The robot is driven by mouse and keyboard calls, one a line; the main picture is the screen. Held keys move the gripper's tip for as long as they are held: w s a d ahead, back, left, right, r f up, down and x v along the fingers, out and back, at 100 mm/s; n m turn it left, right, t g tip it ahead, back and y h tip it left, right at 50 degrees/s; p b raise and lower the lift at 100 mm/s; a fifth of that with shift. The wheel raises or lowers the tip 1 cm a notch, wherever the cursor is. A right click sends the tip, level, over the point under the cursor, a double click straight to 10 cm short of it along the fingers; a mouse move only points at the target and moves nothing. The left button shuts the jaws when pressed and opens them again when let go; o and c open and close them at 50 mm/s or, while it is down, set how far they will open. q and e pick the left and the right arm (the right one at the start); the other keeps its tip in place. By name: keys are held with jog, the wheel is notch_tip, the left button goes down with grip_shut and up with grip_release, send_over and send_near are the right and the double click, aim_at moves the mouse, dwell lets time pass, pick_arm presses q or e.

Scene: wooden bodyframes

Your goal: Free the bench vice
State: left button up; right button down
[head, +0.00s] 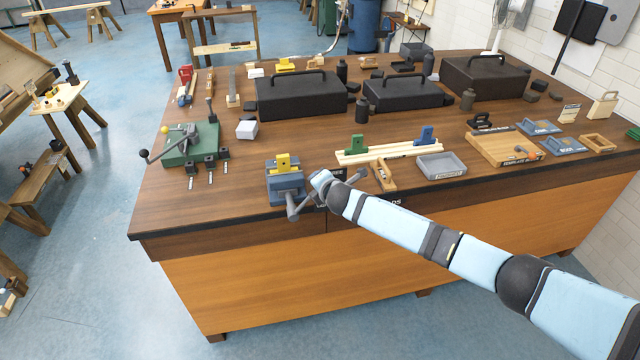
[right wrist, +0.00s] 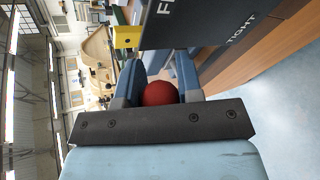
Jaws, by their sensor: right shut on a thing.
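The bench vice (head: 286,188), a blue-grey block, sits at the front edge of the wooden bench. A yellow piece (head: 283,162) stands upright in its top; a yellow block (right wrist: 127,37) also shows in the right wrist view. My right gripper (right wrist: 159,82) is shut on a red ball-shaped knob (right wrist: 160,93), which sits between its two blue fingers. In the head view my right arm reaches in from the right to the vice's front, and the knob is hidden there. A dark plate (right wrist: 195,22) reading "TIGHT" and a cut-off word starting with F is beside the fingers.
The bench top (head: 225,205) is clear left of the vice. A wooden plane (head: 383,176), a grey tray (head: 442,166) and a pale rail (head: 388,152) lie to its right. A green lever fixture (head: 192,146) stands behind left. Black cases (head: 300,98) stand further back.

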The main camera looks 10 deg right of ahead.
jog(key=c, duration=1.1)
grip_release()
jog(key=shift+a+r, duration=0.1)
jog(key=shift+a, duration=0.1)
jog(key=shift+o, duration=0.2)
jog(key=b+v, duration=0.1)
jog(key=v, duration=1.3)
jog(key=shift+w, duration=0.1)
jog(key=s+a+f+m+g+y, duration=0.1)
jog(key=s+a+f+m+y, duration=0.1)
jog(key=s+f+m, duration=0.5)
jog(key=s+a+f+m+g+y, duration=0.1)
jog(key=s+a+f+m, duration=0.2)
jog(key=s+f, duration=0.5)
jog(key=s+d+f+m, duration=0.1)
jog(key=s+d+m, duration=0.2)
jog(key=s, duration=0.3)
jog(key=s+d+f+m+h, duration=0.1)
jog(key=s+d+f+m, duration=0.1)
jog(key=s+m, duration=0.3)
jog(key=s+d+f+m+h, duration=0.1)
jog(key=s+d+f+m, duration=0.1)
jog(key=s, duration=0.7)
jog(key=shift+d+m, duration=0.85)
jog(key=shift+m, duration=0.25)
